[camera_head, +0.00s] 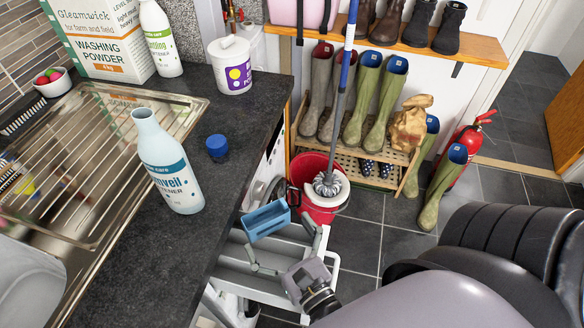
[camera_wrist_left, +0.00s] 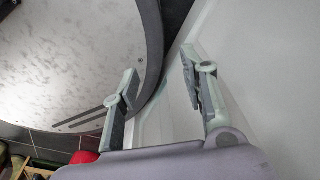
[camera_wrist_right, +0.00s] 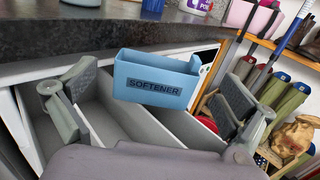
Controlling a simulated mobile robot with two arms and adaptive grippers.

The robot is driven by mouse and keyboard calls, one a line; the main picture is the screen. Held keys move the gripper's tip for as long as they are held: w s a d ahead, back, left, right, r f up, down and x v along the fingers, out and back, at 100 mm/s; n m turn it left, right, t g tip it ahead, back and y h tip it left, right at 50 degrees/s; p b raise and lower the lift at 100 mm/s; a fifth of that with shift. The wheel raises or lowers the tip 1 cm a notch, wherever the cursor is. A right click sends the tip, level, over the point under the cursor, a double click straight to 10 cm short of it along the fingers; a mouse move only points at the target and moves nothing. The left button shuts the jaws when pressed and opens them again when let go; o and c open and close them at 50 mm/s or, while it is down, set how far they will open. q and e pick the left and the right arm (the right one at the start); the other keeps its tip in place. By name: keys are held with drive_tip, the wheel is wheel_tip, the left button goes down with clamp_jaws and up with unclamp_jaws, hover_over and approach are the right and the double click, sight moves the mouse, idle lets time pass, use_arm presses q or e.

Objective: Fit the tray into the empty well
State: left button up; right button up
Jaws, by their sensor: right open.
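The blue tray (camera_head: 265,219), labelled SOFTENER, is tilted in the head view, beside the worktop and above the far part of the pale open drawer (camera_head: 233,270). In the right wrist view the tray (camera_wrist_right: 155,82) hangs over the drawer's long wells (camera_wrist_right: 125,125). Whether it touches the drawer is unclear. My right gripper (camera_head: 283,243) is open, its fingers standing apart on either side of the tray with visible gaps. My left gripper (camera_wrist_left: 163,85) is open and empty, seen only in its wrist view, near a pale panel.
The dark worktop (camera_head: 115,262) edge runs close beside the drawer. A softener bottle (camera_head: 170,165) and its blue cap (camera_head: 217,147) stand on it. A red bucket (camera_head: 322,210) with a mop (camera_head: 328,184) stands behind the drawer. A welly rack (camera_head: 352,165) stands beyond.

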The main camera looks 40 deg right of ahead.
drive_tip(key=s+b, duration=0.1)
drive_tip(key=s, duration=0.5)
drive_tip(key=shift+s+a, duration=0.25)
drive_tip(key=shift+s, duration=0.05)
